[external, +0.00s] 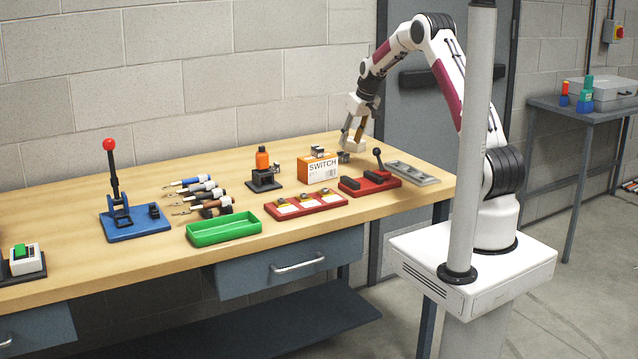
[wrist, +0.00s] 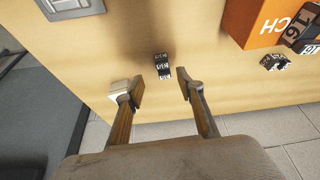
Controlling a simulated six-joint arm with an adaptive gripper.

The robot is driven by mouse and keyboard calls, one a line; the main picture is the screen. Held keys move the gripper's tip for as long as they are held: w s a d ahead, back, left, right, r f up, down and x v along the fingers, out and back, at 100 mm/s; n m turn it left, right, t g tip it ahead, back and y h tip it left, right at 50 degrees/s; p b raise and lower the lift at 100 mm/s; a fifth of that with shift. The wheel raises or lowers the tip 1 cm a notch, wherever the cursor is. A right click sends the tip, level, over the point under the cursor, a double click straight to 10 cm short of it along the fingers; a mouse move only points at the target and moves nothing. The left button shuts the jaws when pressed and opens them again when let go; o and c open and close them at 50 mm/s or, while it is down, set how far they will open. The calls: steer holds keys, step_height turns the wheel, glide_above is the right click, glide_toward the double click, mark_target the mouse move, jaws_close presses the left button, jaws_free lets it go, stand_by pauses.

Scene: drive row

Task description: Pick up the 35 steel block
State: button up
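A small dark steel block (wrist: 161,66) with pale number labels lies on the bench just beyond my fingertips in the wrist view; its number is too small to read surely. In the external view a small block (external: 344,157) shows just below my gripper (external: 353,145). In the wrist view my gripper (wrist: 160,88) is open and empty, with the block ahead of the gap between its fingers, apart from both. A block marked 16 (wrist: 301,30) sits on the orange SWITCH box (wrist: 250,20). Another small block (wrist: 275,62) is beside the box; its number is unclear.
The red fixture with a black lever (external: 370,183) and a grey plate (external: 412,173) stand right of the SWITCH box (external: 318,169). A red tray (external: 306,207) and green tray (external: 224,229) are nearer the front. The wall is close behind; bare wood surrounds the nearest block.

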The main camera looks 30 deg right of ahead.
mark_target(343, 156)
steer(key=shift+w+f, duration=0.3)
steer(key=shift+f, duration=0.35)
steer(key=shift+a+f, duration=0.1)
steer(key=shift+f, duration=0.05)
steer(key=shift+a+x, duration=0.15)
steer(key=shift+x, duration=0.55)
steer(key=shift+a+x, duration=0.15)
steer(key=shift+x, duration=1.6)
steer(key=shift+w, duration=0.15)
jaws_close()
